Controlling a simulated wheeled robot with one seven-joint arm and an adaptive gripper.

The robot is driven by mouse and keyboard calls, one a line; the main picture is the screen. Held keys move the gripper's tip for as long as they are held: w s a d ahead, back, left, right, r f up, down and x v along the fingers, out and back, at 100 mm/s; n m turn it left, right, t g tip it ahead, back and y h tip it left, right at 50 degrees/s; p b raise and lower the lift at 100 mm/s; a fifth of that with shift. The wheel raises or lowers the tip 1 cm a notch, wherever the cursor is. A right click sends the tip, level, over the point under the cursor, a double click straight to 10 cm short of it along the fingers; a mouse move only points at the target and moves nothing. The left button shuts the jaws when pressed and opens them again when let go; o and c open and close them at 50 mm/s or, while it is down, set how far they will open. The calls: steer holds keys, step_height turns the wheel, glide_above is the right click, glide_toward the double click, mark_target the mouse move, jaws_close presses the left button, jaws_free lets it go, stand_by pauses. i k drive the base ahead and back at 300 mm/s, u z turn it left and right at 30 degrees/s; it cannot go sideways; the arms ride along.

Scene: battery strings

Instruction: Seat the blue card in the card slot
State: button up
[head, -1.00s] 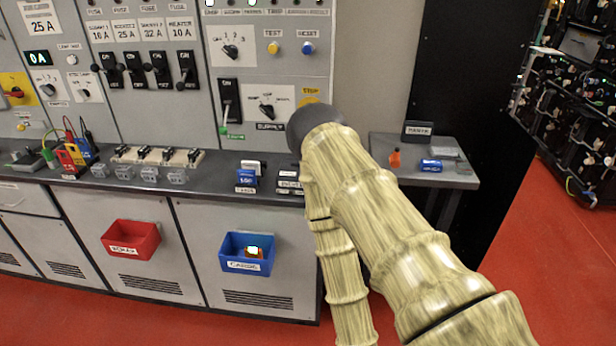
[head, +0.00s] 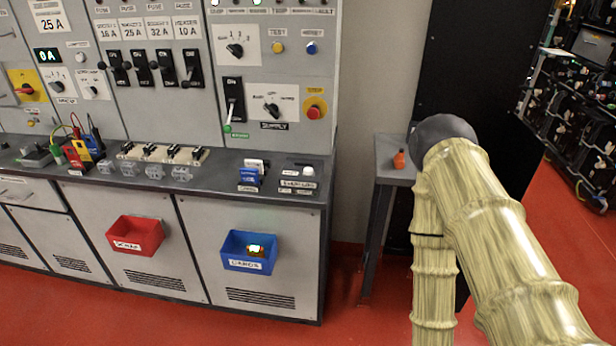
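A blue card-like piece (head: 249,177) stands at the front of the bench top, with a white piece (head: 256,164) just behind it and a small label below. To its right on the bench is a low dark unit (head: 298,164) with a white knob and labels; I cannot tell whether this is the card slot. A blue bin (head: 235,263) on the cabinet front holds a small orange piece with a bright green-white patch. My gripper is not in view; only my pale ribbed arm shows at the right, in front of the side table.
The grey side table (head: 391,176) carries an orange object (head: 399,159); my arm hides the rest of its top. A red bin (head: 136,236) hangs left of the blue one. Breaker panels rise behind the bench (head: 215,190). Red floor in front is clear.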

mark_target(291, 180)
steer(key=z, duration=1.65)
steer(key=i, duration=1.05)
steer(key=u, duration=3.05)
